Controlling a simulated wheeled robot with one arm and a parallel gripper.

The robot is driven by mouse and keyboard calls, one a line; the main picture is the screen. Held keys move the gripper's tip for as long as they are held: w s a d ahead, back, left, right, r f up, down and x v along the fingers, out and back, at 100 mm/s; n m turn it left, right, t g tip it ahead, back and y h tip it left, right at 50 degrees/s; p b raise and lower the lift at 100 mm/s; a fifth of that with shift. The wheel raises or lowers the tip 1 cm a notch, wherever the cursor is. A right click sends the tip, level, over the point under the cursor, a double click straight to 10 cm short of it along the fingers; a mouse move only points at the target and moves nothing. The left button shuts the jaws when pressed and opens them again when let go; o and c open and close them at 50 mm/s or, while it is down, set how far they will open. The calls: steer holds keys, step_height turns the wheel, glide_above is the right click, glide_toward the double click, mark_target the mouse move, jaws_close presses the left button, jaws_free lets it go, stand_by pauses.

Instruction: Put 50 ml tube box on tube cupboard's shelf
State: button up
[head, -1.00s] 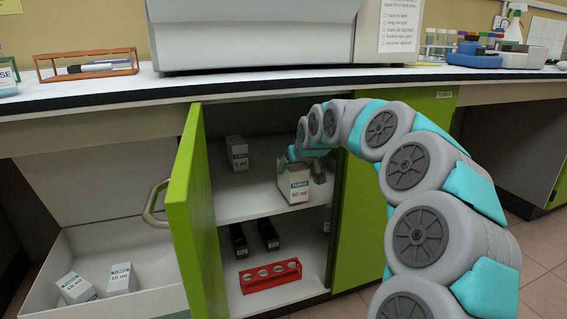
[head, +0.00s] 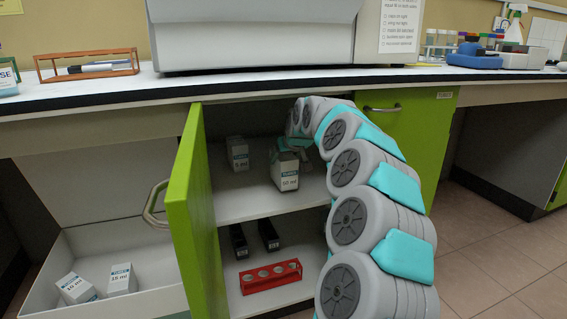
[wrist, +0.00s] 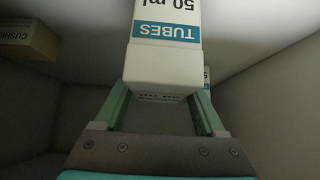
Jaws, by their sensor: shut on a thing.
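The 50 ml tube box (head: 285,176) is white with a blue TUBES label. It is inside the open tube cupboard at the upper shelf (head: 262,204), right of the middle of the opening. My gripper (head: 286,153) is shut on the box. In the wrist view the box (wrist: 166,72) sits between both green fingers of my gripper (wrist: 163,100). The box looks upright and close to the shelf; I cannot tell whether its base touches it.
A 5 ml box (head: 238,154) stands on the same shelf to the left. Below are dark boxes (head: 268,236) and a red rack (head: 270,277). The green door (head: 190,215) stands open at left. A cushion box (wrist: 28,38) shows in the wrist view.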

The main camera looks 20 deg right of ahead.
steer(key=shift+f, duration=0.7)
steer(key=shift+f, duration=0.15)
steer(key=o, duration=1.6)
steer(key=shift+c, duration=0.2)
